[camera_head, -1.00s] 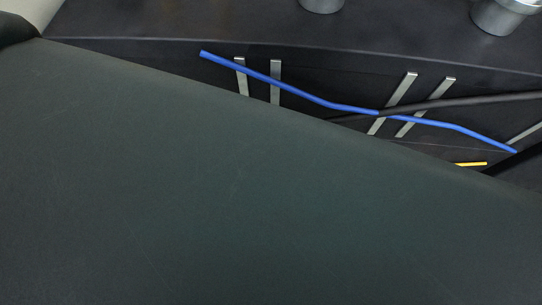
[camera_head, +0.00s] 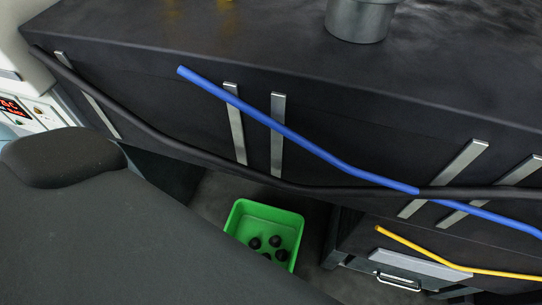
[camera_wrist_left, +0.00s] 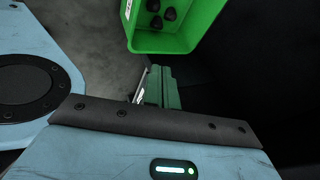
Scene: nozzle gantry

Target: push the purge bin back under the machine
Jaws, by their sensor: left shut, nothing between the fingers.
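The purge bin (camera_head: 266,232) is a green open-topped tub with several dark lumps in it. In the head view it stands on the dark floor below the machine's front edge, its near part hidden by a large dark shape in the foreground. In the left wrist view the bin (camera_wrist_left: 165,42) is at the top, its side wall facing the gripper. My left gripper (camera_wrist_left: 155,72) is shut and empty, its tips close to the bin; I cannot tell whether they touch. My left gripper is hidden in the head view. My right gripper is in neither view.
The dark machine (camera_head: 180,110) spans the head view, with metal strips on its front. Black (camera_head: 160,138), blue (camera_head: 300,140) and yellow (camera_head: 420,252) cables hang across it. A drawer unit (camera_head: 400,270) with a handle stands right of the bin, with some floor between.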

